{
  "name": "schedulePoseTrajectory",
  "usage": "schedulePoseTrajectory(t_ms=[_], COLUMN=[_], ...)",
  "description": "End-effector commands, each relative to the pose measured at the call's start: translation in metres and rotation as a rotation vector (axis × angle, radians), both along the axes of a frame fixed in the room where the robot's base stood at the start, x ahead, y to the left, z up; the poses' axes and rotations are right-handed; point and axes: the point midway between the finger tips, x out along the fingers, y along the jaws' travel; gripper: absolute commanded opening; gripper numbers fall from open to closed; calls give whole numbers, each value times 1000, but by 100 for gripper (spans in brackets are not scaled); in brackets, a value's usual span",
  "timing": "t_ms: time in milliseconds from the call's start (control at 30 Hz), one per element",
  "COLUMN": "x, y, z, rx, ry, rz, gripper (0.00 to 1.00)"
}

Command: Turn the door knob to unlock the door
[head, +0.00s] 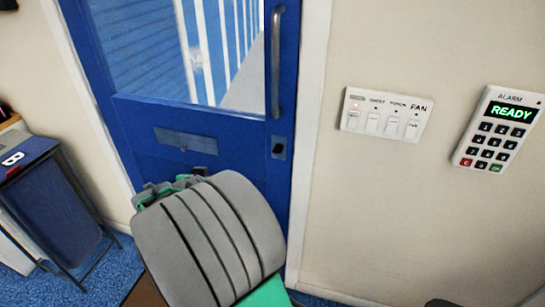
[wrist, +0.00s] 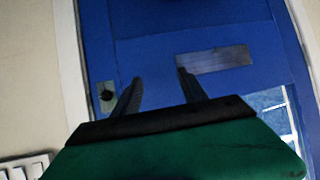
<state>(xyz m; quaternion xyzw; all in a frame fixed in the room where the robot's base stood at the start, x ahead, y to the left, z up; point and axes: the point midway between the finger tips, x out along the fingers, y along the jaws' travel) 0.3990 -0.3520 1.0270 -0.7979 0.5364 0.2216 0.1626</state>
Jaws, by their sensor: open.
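The blue door (head: 205,120) is shut in its white frame, with a window in its upper part. A small lock plate with a dark door knob (head: 278,148) sits near the door's right edge, below a long vertical handle (head: 276,62). In the wrist view, which looks upside down, the door knob (wrist: 106,94) is on its plate to the left of my fingers. My gripper (wrist: 160,75) is open and empty, its two dark fingers pointing at the door between the knob and the mail slot. It appears apart from the knob. In the head view, my arm hides most of it.
A grey mail slot plate (head: 187,141) is on the door. A white switch panel (head: 386,115) and an alarm keypad (head: 498,130) reading READY are on the wall at right. A blue bin in a frame (head: 55,205) stands at left. Blue carpet shows along the floor.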

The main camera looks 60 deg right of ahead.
Motion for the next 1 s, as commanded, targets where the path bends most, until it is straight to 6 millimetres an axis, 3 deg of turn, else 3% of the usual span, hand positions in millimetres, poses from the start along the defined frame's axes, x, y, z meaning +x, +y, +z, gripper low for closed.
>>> schedulePoseTrajectory(t_ms=[33, 100, 200, 267, 433, 733, 1000], x=[-33, -71, -106, -116, -121, -113, -110], y=[-51, -98, -126, -132, -146, -200, -212], z=[-20, -21, -22, -23, -19, -18, -21], rx=[-115, -286, -453, -508, -548, -546, -546], ry=[-33, -83, -113, -121, -127, -127, -127], rz=[-121, -212, -240, -235, -225, -227, -224], gripper=[50, 50, 50, 50, 50, 50, 50])
